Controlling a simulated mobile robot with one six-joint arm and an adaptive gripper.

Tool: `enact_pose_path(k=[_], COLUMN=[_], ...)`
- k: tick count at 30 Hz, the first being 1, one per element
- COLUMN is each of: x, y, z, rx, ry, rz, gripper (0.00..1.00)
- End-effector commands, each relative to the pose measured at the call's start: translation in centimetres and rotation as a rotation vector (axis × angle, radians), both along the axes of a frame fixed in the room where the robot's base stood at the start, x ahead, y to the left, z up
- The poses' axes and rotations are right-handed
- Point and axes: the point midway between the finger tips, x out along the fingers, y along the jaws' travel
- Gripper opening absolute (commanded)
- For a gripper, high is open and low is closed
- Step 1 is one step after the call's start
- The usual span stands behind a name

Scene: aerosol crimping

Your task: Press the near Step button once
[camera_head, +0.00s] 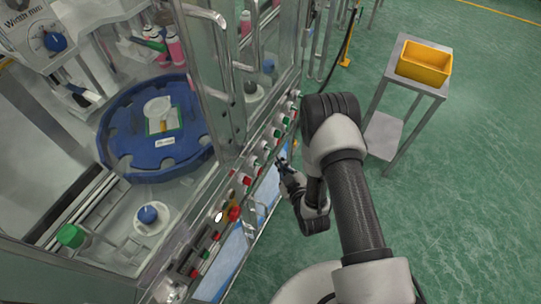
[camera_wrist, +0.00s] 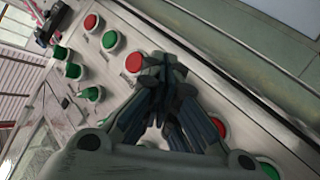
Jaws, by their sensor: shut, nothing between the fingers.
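The control panel (camera_head: 250,165) runs along the front edge of the machine, with red and green buttons in rows. Its labels are too small to read, so I cannot tell which is the near Step button. In the wrist view, a red button (camera_wrist: 134,62) lies just left of the fingertips, with a green button (camera_wrist: 110,40) and another red button (camera_wrist: 91,22) beyond it. My gripper (camera_wrist: 163,66) is shut and empty, over the panel; whether it touches is unclear. In the head view my gripper (camera_head: 283,163) is beside the panel's outer edge. My fingers hide part of the panel.
A blue round turntable (camera_head: 120,140) sits inside the machine behind clear guards with metal handles (camera_head: 245,55). A larger red knob (camera_head: 235,213) is on the near panel. A yellow bin (camera_head: 425,64) stands on a small table at right. The green floor at right is open.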

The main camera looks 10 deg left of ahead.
Motion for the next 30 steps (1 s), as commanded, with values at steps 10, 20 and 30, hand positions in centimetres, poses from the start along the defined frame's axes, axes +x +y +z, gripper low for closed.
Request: enact_pose_path(k=[10,20,30], x=[-0.01,0.08,0.29], y=[0.00,0.24,0.81], z=[-0.01,-0.02,-0.02], rx=[0.000,0.001,0.000], ry=[0.000,-0.001,0.001], rz=[0.000,0.000,0.001], gripper=[0.00,0.00,0.00])
